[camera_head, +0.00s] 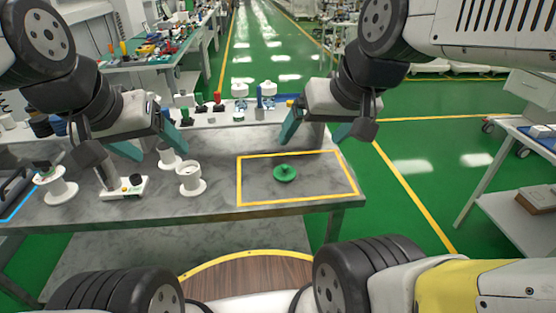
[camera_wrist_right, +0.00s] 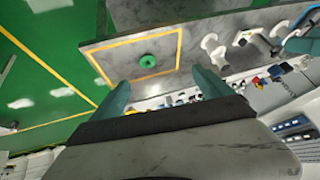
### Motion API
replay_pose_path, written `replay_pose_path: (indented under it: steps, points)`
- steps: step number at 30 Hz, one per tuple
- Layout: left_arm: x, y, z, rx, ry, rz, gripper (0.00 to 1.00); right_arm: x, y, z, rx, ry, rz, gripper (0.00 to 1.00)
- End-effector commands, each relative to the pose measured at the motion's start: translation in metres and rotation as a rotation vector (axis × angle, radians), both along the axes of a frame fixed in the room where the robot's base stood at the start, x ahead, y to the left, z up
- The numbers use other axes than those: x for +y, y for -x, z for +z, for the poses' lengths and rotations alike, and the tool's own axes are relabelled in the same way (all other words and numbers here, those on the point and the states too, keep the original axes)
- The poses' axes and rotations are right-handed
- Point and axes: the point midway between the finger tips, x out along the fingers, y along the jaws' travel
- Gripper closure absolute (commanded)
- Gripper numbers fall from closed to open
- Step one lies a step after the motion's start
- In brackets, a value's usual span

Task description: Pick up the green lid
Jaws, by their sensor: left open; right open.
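The green lid (camera_head: 286,173) is a small round disc with a raised knob. It lies flat on the grey table inside a yellow taped rectangle (camera_head: 240,185). The right wrist view also shows the lid (camera_wrist_right: 148,61), ahead of the fingers. My right gripper (camera_head: 309,143) is open and empty, above the table near the back edge of the rectangle, apart from the lid. Its teal fingers (camera_wrist_right: 161,78) show in the wrist view. My left gripper (camera_head: 163,154) is open and seems empty, above the table left of the rectangle, near the white cup-like parts.
A white ring-topped stand (camera_head: 190,179) and another white spool-like stand (camera_head: 56,187) are on the table's left part. A white base with a dark knob (camera_head: 124,187) stands between them. Several small items line the back edge. The taped rectangle is otherwise clear.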

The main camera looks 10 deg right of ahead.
Motion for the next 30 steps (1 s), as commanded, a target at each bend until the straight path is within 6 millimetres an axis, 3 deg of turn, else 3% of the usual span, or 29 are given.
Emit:
replay_pose_path:
  steps: [5,14,17,24,30]
  points:
    - [0.000,0.000,0.000,0.000,0.000,0.000,0.29,-0.003,-0.024,-0.003,0.042,0.038,-0.003,0.03]
    - [0.000,0.000,0.000,0.000,0.000,0.000,0.29,-0.008,-0.122,-0.043,0.195,0.158,0.015,0.03]
    - [0.000,0.000,0.000,0.000,0.000,0.000,0.29,-0.008,-0.155,-0.069,0.244,0.185,0.029,0.03]
    - [0.000,0.000,0.000,0.000,0.000,0.000,0.29,-0.002,-0.222,-0.148,0.352,0.214,0.068,0.03]
    - [0.000,0.000,0.000,0.000,0.000,0.000,0.29,0.003,-0.250,-0.198,0.400,0.212,0.090,0.03]
